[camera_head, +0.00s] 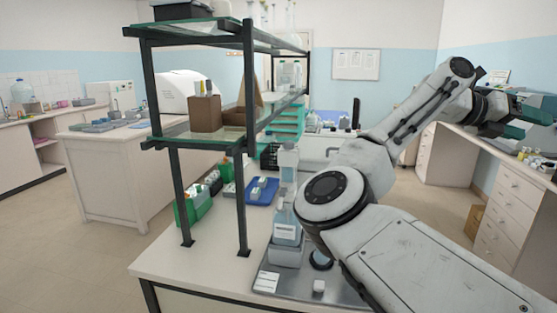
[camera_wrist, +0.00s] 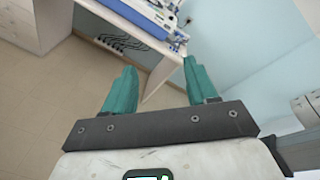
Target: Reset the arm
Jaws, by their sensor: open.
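My gripper (camera_wrist: 160,82) shows in the wrist view with its two green fingers wide apart and nothing between them. Beyond the fingers are the floor and the edge of a bench. In the head view my arm reaches from the lower right up and bends to the right. My gripper (camera_head: 541,107) is at the right edge there, partly cut off by the frame, raised above the right-hand bench and clear of the staining tray (camera_head: 335,289).
A shelf rack (camera_head: 247,150) stands on the near bench, with a blue tray (camera_head: 262,191) and a green bin (camera_head: 193,205). Bottles (camera_head: 286,226) stand close beside my arm. The right-hand bench (camera_head: 470,150) carries small items. The floor at left is clear.

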